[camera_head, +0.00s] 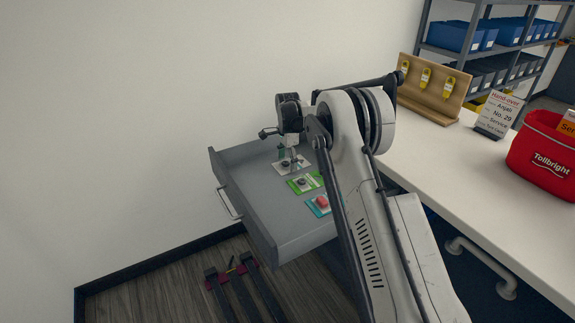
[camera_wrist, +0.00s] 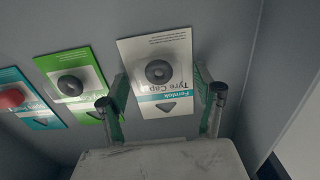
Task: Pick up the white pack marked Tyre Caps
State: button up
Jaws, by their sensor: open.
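The white pack marked Tyre Caps (camera_wrist: 158,70) lies flat in an open grey drawer, with a dark round cap and a teal band on its face. In the head view the white pack (camera_head: 290,166) is partly hidden by my gripper. My gripper (camera_wrist: 161,105) is open in the wrist view, its two fingers on either side of the pack's label end. Whether the fingers touch the pack cannot be told. In the head view my gripper (camera_head: 291,160) reaches down into the drawer over the pack.
In the drawer (camera_head: 245,205), a green pack (camera_head: 306,183) lies beside the white one, then a teal pack (camera_head: 321,206) with a red item. Drawer walls stand close around. The counter (camera_head: 430,150) at right holds a red Tollbright container (camera_head: 545,160), a sign (camera_head: 497,115) and a wooden rack (camera_head: 437,88).

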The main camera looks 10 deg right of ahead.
jog(key=c, duration=1.2)
jog(key=shift+c, duration=0.3)
